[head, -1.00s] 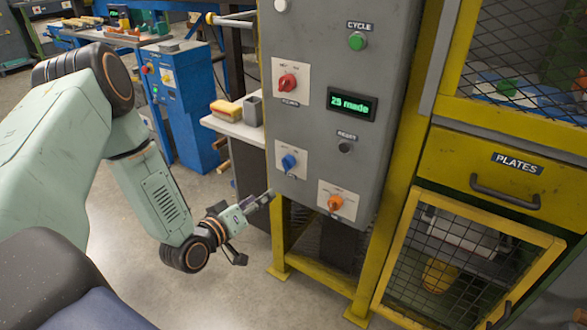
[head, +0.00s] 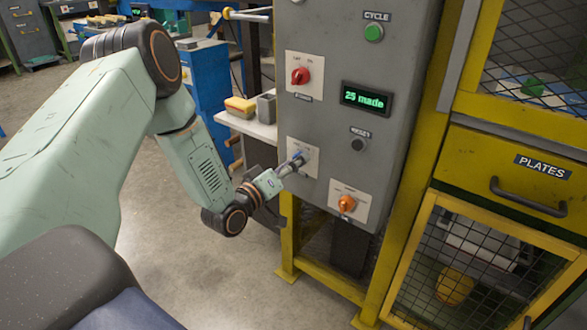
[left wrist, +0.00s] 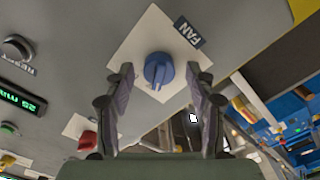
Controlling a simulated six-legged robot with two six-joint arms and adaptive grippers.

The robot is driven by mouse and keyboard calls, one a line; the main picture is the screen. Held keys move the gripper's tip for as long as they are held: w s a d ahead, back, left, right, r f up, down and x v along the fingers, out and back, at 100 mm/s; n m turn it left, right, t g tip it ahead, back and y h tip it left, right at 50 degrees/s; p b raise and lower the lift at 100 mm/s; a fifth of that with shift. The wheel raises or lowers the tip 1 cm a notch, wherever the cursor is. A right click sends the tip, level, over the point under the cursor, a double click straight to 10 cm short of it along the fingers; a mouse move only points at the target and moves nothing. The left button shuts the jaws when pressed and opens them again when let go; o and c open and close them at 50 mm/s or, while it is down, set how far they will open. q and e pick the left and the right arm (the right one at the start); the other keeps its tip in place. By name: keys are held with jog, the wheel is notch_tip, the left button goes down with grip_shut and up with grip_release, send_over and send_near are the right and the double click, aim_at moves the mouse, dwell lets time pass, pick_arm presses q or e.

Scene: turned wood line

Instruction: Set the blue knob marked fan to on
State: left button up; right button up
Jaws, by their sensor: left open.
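The blue knob (left wrist: 158,70) sits on a white plate (left wrist: 178,38) on the grey control panel, beside a dark label (left wrist: 188,31) reading FAN. In the head view the knob (head: 303,155) is partly hidden by my left gripper (head: 294,163), which is right in front of it. In the left wrist view the open left gripper (left wrist: 159,90) has one finger on each side of the knob, with gaps between; I cannot tell whether the fingertips reach past its face. The knob's pointer setting is too small to read. My right gripper is not in view.
The panel also bears a red knob (head: 300,76), an orange knob (head: 347,203), a green button (head: 374,32), a dark reset button (head: 358,144) and a display (head: 366,98) reading "25 made". A white shelf (head: 250,127) stands left of the panel, and a yellow frame (head: 395,175) at its right.

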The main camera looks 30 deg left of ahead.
pick_arm(q)
jog(key=shift+w+d, duration=0.1)
jog(key=shift+w, duration=0.1)
jog(key=shift+c, duration=0.5)
jog(key=c, duration=1.1)
